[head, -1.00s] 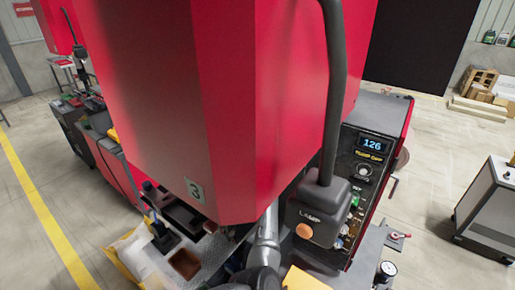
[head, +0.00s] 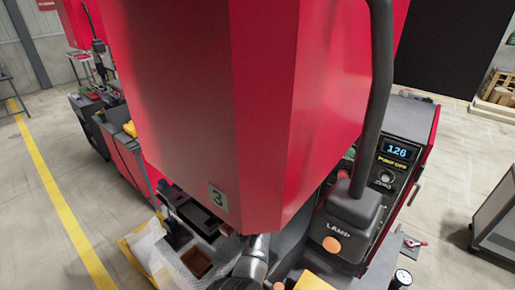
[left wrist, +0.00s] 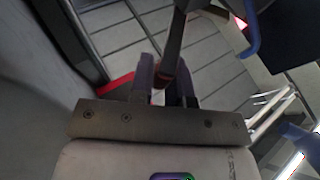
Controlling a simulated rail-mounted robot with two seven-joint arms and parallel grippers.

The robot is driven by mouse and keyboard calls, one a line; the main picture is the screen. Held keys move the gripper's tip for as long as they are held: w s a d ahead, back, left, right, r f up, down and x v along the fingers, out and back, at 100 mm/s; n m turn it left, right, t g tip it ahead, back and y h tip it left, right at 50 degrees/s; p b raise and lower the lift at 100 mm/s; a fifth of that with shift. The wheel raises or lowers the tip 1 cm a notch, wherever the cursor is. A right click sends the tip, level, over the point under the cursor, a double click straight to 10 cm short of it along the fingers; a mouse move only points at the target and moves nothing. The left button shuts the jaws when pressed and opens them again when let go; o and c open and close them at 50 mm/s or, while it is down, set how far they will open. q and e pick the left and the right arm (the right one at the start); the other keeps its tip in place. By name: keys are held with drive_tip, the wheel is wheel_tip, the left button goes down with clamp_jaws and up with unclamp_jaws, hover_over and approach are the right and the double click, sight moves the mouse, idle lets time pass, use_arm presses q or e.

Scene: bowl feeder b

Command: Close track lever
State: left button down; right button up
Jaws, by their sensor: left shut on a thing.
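In the left wrist view, the two dark fingers of my left gripper (left wrist: 163,88) are closed around a dark, slim bar. I take it to be the track lever (left wrist: 176,45); it rises from between the fingers to the top edge. Its lower end is hidden by the fingers and the gripper body. In the head view, a grey arm link of mine reaches in at the bottom centre, below the red hood (head: 265,100). The hood and the link hide the lever and the left gripper there. My right gripper is not seen.
A black lamp box (head: 345,222) on a curved post stands right of my arm link. Behind it is a control panel (head: 397,160) reading 126. The wrist view shows a grey slatted surface (left wrist: 110,35) behind the lever.

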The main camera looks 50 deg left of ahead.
use_arm(q)
drive_tip(key=c, duration=1.1)
unclamp_jaws()
drive_tip(key=b+v, duration=0.2)
drive_tip(key=v, duration=1.1)
drive_tip(key=shift+s+d, duration=0.25)
drive_tip(key=shift+d, duration=0.05)
